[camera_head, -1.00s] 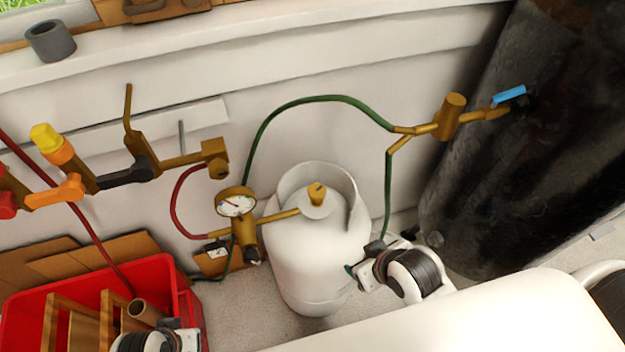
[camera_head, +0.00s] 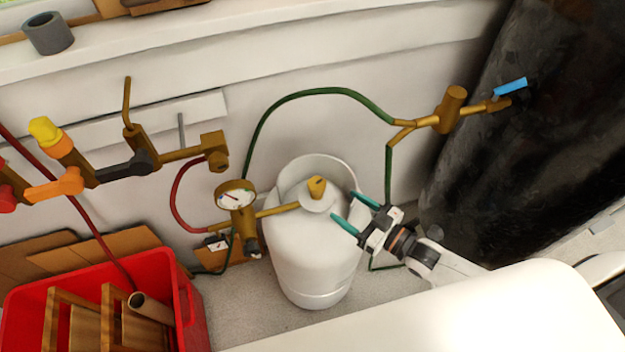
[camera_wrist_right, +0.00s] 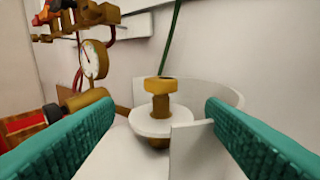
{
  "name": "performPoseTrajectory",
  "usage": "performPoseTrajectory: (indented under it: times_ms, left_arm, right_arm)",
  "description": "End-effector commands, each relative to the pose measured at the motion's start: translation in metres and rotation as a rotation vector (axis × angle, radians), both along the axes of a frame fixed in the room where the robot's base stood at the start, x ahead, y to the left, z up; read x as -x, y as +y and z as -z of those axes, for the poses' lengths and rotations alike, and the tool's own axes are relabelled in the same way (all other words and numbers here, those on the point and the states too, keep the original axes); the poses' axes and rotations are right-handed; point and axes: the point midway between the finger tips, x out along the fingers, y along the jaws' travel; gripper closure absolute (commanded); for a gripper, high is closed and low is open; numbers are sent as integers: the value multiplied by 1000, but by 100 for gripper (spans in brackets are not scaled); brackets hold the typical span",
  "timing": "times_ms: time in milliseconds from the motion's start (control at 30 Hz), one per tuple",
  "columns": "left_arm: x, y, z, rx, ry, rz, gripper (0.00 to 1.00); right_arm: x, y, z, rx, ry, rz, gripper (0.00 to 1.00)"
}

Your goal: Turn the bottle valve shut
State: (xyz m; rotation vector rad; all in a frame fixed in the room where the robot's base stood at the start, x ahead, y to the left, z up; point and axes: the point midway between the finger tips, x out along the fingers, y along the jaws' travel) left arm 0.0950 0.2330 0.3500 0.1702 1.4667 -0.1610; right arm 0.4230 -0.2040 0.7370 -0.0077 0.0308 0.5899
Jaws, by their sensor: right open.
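The white gas bottle (camera_head: 310,255) stands upright on the floor, with a raised collar around its top. Its brass valve knob (camera_head: 317,186) sits on top at the centre; it also shows in the right wrist view (camera_wrist_right: 159,85), in the middle between the fingers. My right gripper (camera_head: 347,208) is open, its teal fingers at the right edge of the bottle's collar, pointing towards the knob and apart from it. In the right wrist view the open fingers (camera_wrist_right: 160,120) flank the knob, which is farther ahead. My left gripper is out of view.
A pressure gauge (camera_head: 236,196) on brass pipework joins the valve from the left. A green hose (camera_head: 318,92) arches behind the bottle. A red crate (camera_head: 190,310) stands front left. A dark cylinder (camera_head: 490,150) stands at right. A white surface (camera_head: 480,315) fills the front.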

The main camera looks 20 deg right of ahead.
Motion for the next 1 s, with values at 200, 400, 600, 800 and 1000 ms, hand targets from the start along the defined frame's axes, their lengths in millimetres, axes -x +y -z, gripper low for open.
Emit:
performPoseTrajectory:
  times_ms: [200, 400, 600, 800, 1000]
  left_arm:
    - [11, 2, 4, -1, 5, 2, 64]
    - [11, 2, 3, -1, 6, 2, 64]
    - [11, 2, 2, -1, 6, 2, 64]
    - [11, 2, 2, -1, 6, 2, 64]
    - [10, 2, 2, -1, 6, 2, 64]
  right_arm:
    - [-8, 1, -3, -18, -29, -14, 35]
    - [-38, 21, -4, -21, -31, -13, 35]
    - [-71, 44, -4, -18, -30, -13, 35]
    - [-92, 59, -3, -18, -28, -14, 35]
    - [-98, 64, -3, -15, -26, -13, 35]
